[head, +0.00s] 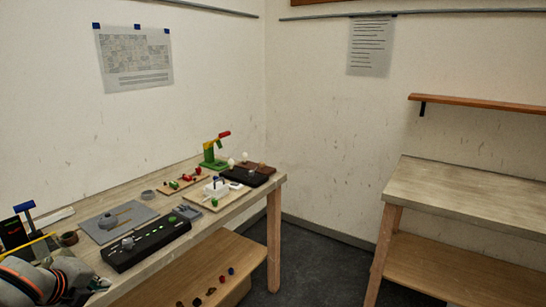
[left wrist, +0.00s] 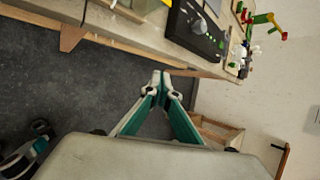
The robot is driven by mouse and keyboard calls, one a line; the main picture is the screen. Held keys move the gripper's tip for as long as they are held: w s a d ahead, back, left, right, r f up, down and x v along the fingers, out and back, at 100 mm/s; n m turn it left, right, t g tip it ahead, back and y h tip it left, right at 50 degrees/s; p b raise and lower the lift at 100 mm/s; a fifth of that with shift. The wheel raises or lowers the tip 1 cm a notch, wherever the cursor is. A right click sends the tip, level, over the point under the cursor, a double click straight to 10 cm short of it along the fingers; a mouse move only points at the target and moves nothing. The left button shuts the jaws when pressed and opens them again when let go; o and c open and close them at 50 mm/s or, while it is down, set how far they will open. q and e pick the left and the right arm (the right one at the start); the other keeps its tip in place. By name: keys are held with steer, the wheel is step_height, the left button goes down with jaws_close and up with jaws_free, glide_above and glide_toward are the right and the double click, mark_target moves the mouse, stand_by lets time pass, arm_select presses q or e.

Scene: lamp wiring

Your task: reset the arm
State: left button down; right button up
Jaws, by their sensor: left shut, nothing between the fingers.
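My left arm comes in at the lower left of the head view, beside the workbench (head: 150,265). Only a small part of my left gripper (head: 98,284) shows there, past the grey wrist. In the left wrist view the fingertips of the left gripper (left wrist: 161,80) meet with nothing between them. They are over the floor, apart from the bench edge. A white, teal and black part (left wrist: 25,155) at the lower left of that view looks like my right gripper. It is cut off by the frame, and its fingers cannot be made out.
The bench holds a black control box (head: 147,243), a grey plate (head: 118,221), a green and red lamp-like stand (head: 213,152) and small parts on boards. Several small pieces lie on its lower shelf (head: 190,280). A second bench (head: 470,190) stands right. Floor between is clear.

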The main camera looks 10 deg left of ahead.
arm_select(q)
steer(key=s+d+f+n+h, duration=0.15)
steer(key=s+f+n, duration=0.35)
steer(key=f, duration=0.5)
steer(key=s+d+f+n+h, duration=0.1)
steer(key=s+d+f+n, duration=0.35)
steer(key=f, duration=0.65)
steer(key=s+d+f+n, duration=0.2)
steer(key=d, duration=0.5)
steer(key=s+d+f+n+t+h, duration=0.1)
steer(key=s+d+f+n, duration=0.1)
steer(key=d, duration=0.4)
steer(key=s+d+f+n+t+h, duration=0.1)
steer(key=s+d+f+n, duration=0.1)
steer(key=d, duration=0.5)
steer(key=shift+d+f+n, duration=0.35)
steer(key=shift+f+n, duration=0.45)
steer(key=shift+n, duration=0.35)
